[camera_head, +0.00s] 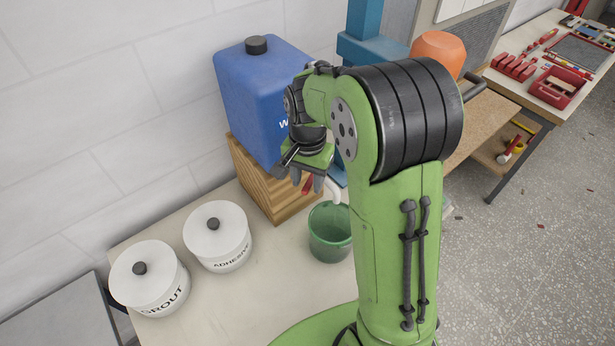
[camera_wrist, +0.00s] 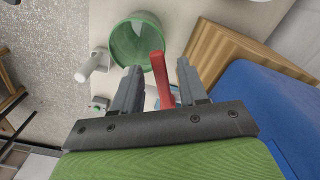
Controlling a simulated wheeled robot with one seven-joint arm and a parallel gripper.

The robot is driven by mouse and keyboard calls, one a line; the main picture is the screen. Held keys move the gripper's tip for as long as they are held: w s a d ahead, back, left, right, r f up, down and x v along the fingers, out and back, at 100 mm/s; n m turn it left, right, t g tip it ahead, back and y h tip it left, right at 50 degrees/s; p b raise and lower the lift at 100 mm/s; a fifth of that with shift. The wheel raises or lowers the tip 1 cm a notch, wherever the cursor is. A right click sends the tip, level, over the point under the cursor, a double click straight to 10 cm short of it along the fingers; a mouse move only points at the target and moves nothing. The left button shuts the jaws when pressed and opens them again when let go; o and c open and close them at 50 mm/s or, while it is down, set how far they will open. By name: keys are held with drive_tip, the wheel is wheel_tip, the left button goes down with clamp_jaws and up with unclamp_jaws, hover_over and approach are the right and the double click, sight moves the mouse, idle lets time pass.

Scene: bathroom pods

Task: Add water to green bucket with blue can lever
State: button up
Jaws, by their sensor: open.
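The blue can (camera_head: 250,95) with a black cap stands on a wooden block at the wall. A green bucket (camera_head: 330,240) stands on the table in front of the block; it also shows in the wrist view (camera_wrist: 125,42). The red lever (camera_wrist: 158,75) lies between the two grey fingers of my gripper (camera_wrist: 158,78), with a visible space to each finger. In the head view the lever (camera_head: 307,186) is a small red tip below my gripper (camera_head: 305,180). My gripper is open. My arm hides part of the can's front and the tap.
Two white lidded pots, grout (camera_head: 148,282) and adhesive (camera_head: 217,238), stand left of the bucket. The wooden block (camera_head: 265,180) is close to my gripper. An orange container (camera_head: 437,50) and a workbench with red tools (camera_head: 550,65) are farther right. A white cylinder (camera_wrist: 93,66) is beside the bucket.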

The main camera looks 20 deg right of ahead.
sight(307, 185)
wheel_tip(307, 185, up, 16)
drive_tip(key=p, duration=0.1)
drive_tip(key=shift+f, duration=0.1)
drive_tip(key=shift+c, duration=0.3)
